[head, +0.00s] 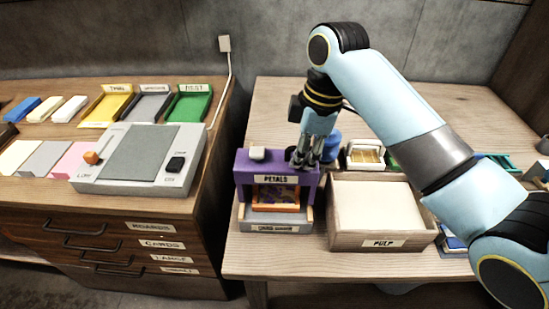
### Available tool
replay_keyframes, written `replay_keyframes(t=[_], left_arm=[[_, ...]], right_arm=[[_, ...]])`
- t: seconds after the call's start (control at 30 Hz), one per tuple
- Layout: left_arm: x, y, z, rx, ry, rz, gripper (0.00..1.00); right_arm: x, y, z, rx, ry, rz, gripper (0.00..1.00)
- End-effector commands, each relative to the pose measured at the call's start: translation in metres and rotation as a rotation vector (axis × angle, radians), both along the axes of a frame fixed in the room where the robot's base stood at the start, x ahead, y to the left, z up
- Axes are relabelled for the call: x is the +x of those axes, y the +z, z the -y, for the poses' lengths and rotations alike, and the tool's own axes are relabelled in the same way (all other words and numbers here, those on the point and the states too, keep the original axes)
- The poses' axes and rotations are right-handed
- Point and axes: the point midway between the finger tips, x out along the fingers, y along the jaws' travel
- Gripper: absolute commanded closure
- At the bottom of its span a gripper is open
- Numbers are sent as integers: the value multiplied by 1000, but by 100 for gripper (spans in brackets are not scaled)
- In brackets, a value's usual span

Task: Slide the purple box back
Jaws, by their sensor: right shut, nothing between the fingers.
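The purple box (246,171), labelled PETALS, stands near the front left corner of the right-hand wooden table. It is open at the front, with an orange-framed tray (277,207) inside and a grey tray (272,228) below at the table's front edge. A small pale block sits on its top. My right gripper (303,161) is shut and empty, fingers pointing down at the box's top right rear corner. I cannot tell whether it touches the box. My left gripper is not in view.
A wooden PULP box (381,243) holding a pale slab stands right of the purple box. A blue round object (331,147) and a small white framed item (365,154) stand behind. A grey press-like device (140,157) is on the left cabinet.

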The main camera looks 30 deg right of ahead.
Motion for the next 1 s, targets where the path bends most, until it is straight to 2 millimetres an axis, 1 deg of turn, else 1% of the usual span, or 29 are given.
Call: replay_keyframes(t=[0.1,0.47,1.0], left_arm=[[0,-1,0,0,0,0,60],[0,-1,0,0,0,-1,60],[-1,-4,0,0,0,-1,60]], right_arm=[[0,-5,0,-1,-1,-2,100],[2,-5,2,-2,-1,-1,100],[34,-5,21,-2,0,0,100]])
